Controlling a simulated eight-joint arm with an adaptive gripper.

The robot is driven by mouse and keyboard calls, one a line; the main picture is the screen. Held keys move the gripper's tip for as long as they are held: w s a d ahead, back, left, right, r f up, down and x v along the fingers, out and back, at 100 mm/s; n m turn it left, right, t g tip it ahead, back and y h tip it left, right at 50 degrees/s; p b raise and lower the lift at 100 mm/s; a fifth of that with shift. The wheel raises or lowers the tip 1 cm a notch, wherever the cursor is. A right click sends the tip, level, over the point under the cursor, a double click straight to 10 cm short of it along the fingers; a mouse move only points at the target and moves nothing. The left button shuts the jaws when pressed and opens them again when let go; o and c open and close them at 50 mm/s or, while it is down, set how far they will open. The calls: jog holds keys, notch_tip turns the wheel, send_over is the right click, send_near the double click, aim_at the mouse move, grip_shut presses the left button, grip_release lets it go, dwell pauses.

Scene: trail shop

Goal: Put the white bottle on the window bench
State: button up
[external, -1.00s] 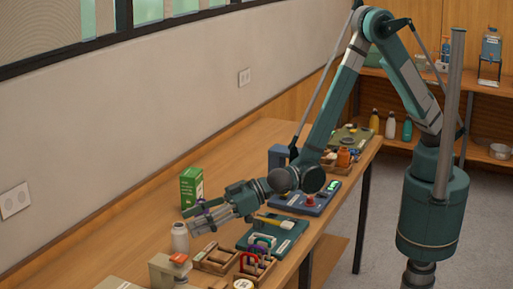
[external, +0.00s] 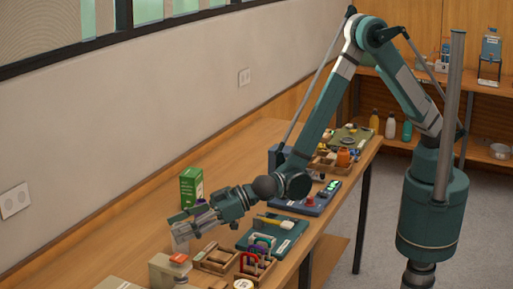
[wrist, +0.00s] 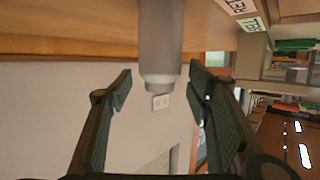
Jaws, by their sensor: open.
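A pale white-grey bottle (external: 181,246) stands on the long wooden bench (external: 262,143) below the window, near its front left part. My gripper (external: 180,229) is at the bottle and hides much of it in the external view. In the wrist view, the bottle (wrist: 160,40) lies between the two open fingers of my gripper (wrist: 160,73), with a gap on each side. Another whitish bottle (external: 390,127) stands on the low back shelf.
A green box (external: 191,187) stands close behind my gripper.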

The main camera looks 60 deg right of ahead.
dwell(0.4)
jog(key=c, duration=1.5)
jog(key=shift+r, duration=0.1)
jog(key=shift+r+p, duration=0.6)
jog(key=shift+r, duration=4.3)
